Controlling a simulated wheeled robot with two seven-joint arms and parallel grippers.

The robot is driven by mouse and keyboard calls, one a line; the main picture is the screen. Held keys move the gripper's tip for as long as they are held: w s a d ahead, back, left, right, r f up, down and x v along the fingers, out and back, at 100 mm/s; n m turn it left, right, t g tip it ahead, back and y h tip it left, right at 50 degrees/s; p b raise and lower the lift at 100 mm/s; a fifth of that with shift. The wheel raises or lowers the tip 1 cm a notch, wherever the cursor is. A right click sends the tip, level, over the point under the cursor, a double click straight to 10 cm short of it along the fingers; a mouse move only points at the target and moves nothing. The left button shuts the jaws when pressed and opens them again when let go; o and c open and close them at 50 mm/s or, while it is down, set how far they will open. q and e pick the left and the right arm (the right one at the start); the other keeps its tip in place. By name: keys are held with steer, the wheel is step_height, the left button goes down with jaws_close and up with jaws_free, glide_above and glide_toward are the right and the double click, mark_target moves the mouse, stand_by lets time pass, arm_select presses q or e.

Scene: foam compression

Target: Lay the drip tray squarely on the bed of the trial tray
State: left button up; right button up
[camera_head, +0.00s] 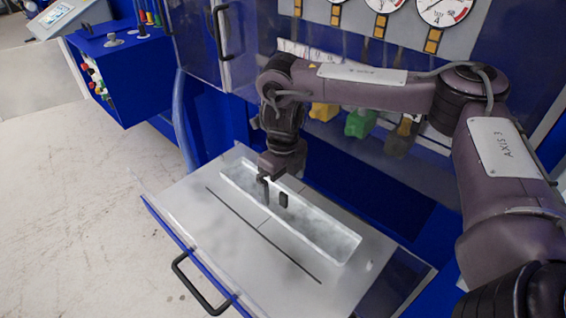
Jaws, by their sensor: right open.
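The drip tray (332,238) is a long, shallow, pale see-through tray with a raised rim. It appears to lie on the grey bed of the trial tray (235,255), its long sides roughly parallel to the dark slot there. I cannot tell whether it rests flat all round. My right gripper (275,195) points down over the left half of the drip tray, its two dark fingers apart. The fingertips show against the tray's inside; I cannot tell whether they touch it. My left gripper is out of view.
The trial tray has a blue front edge with a black handle (190,285). Behind it stands a blue cabinet with gauges (443,10) and yellow, green and brown fittings (361,122). A blue control box (125,75) is at upper left. Open floor (70,220) lies left.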

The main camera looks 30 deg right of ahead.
mark_target(283, 194)
step_height(283, 194, up, 6)
steer(key=shift+p, duration=0.3)
steer(key=shift+s, duration=0.1)
stand_by(0.4)
